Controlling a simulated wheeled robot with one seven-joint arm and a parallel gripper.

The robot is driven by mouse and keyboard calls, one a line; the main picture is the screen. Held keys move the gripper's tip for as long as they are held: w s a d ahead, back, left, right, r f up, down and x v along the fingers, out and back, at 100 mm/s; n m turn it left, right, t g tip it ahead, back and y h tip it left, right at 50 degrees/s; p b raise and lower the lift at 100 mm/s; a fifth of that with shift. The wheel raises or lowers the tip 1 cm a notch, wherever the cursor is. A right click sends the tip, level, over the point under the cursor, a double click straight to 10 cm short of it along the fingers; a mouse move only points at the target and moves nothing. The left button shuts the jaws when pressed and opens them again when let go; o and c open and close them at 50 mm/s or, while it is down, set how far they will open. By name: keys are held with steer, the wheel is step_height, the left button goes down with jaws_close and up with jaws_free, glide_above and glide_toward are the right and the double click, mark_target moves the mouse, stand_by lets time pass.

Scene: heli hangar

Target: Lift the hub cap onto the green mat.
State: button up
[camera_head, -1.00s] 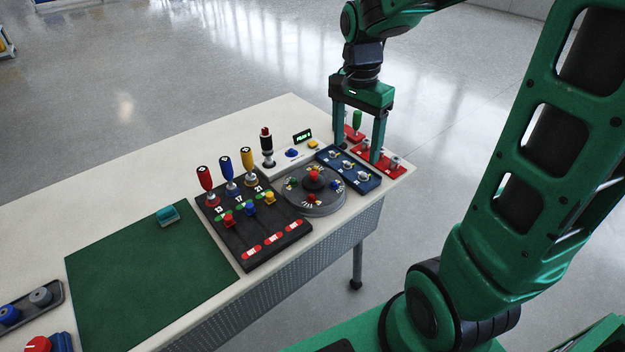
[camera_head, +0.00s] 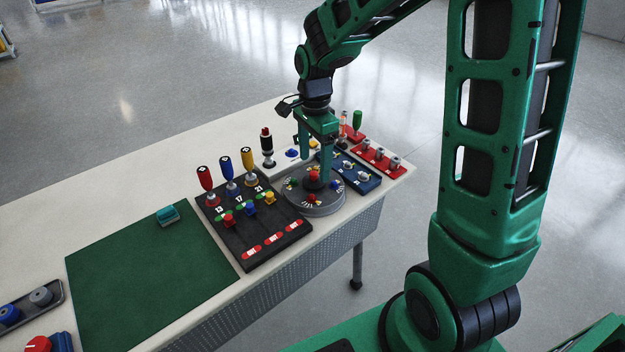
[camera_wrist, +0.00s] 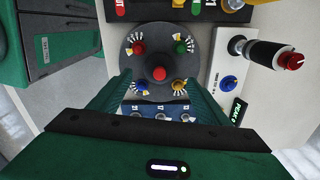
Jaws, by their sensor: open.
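The round grey dial unit (camera_head: 327,207) carries a dark central hub with a red knob on top, which looks like the hub cap (camera_head: 314,176). In the wrist view the hub cap (camera_wrist: 157,73) is at the dial's centre, with small coloured knobs around it. My gripper (camera_head: 316,166) is open above the dial. In the wrist view its fingers (camera_wrist: 158,80) stand on either side of the hub cap and hold nothing; whether they reach its height I cannot tell. The green mat (camera_head: 140,270) lies flat on the table at the left.
A black panel (camera_head: 270,228) with three coloured levers stands between dial and mat. A white box (camera_head: 283,168) with a tall black-and-red lever is behind the dial. A blue switch panel (camera_head: 361,184) and a red panel (camera_head: 376,162) are at right. A teal block (camera_head: 168,214) sits at the mat's far edge.

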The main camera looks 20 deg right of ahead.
mark_target(313, 172)
step_height(313, 172, down, 4)
steer(key=shift+a+f, duration=0.1)
steer(key=shift+f, duration=0.15)
steer(key=c, duration=1.1)
steer(key=shift+r, duration=0.15)
